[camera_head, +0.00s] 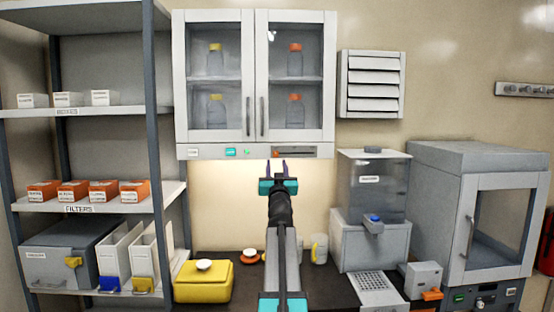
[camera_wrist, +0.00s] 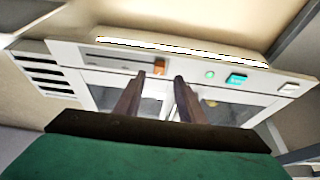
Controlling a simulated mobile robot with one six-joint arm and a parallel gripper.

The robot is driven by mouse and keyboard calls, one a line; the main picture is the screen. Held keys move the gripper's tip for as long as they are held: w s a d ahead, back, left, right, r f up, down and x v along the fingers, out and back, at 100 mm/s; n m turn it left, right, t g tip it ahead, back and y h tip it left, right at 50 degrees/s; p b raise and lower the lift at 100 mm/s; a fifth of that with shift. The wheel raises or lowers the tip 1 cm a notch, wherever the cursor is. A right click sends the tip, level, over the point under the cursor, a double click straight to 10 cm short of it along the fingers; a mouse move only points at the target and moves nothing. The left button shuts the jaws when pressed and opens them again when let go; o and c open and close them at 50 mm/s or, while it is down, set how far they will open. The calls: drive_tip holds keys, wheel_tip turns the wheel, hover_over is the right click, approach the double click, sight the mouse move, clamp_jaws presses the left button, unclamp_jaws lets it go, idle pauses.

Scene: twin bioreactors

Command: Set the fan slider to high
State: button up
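The fan slider is a dark slot (camera_head: 302,153) with a small orange knob (camera_head: 282,153), on the grey control strip under the wall cabinet. In the head view the knob is at the slot's left end, towards the green light. In the wrist view, which is turned over, the slot (camera_wrist: 112,61) runs left from the orange knob (camera_wrist: 160,67). My gripper (camera_head: 277,163) is raised just below the strip. In the wrist view its two dark fingers (camera_wrist: 160,77) stand apart with nothing between them, and the knob shows between and beyond their tips. Contact cannot be told.
The same strip carries a teal button (camera_head: 230,152), a green light (camera_head: 247,152) and a white label (camera_head: 193,153). Glass cabinet doors (camera_head: 255,75) are above. A louvred vent (camera_head: 372,84) is at right. Below stand a yellow box (camera_head: 203,284) and a grey dispenser (camera_head: 372,245).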

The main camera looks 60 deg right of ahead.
sight(276, 155)
drive_tip(key=shift+x, duration=2.95)
